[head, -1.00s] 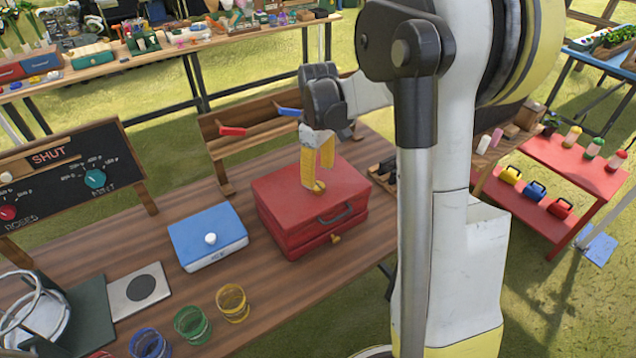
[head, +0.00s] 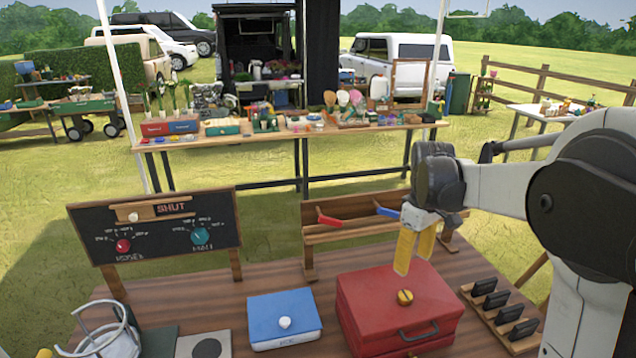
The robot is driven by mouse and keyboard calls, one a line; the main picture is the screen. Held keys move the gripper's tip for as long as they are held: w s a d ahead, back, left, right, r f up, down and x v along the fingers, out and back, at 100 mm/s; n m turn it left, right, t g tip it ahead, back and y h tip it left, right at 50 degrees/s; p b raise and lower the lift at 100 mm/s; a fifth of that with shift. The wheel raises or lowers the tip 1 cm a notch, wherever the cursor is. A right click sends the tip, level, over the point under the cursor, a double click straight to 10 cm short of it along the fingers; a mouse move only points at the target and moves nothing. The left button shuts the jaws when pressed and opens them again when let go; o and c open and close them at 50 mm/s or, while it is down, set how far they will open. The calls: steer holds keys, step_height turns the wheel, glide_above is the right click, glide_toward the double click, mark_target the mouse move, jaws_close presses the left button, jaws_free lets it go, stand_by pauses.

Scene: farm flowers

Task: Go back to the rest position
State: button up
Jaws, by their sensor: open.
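My gripper (head: 404,272) hangs from my arm at the right of the head view, its yellow fingers pointing down above the red box. It is open, with nothing seen between the fingers. The red box (head: 372,322) stands shut on the wooden table (head: 240,287), with a dark handle at the front. A round yellow knob (head: 405,297) sits on its lid, just below the fingertips. Whether the fingertips touch the knob I cannot tell.
A blue box (head: 302,306) with a white knob stands left of the red box. Behind are a "SHUT" board (head: 150,236) and a wooden rack (head: 345,228) with red and blue handles. Black blocks (head: 497,312) stand on a strip at right. A wire-framed container (head: 108,335) is at front left.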

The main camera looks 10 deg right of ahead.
steer(key=s+a+r+m+t+b, duration=0.1)
steer(key=s+a+m+t, duration=0.4)
steer(key=s+a, duration=1)
steer(key=s+t, duration=0.2)
steer(key=shift+s+a+b, duration=0.25)
steer(key=shift+s+b, duration=0.1)
steer(key=shift+s, duration=0.05)
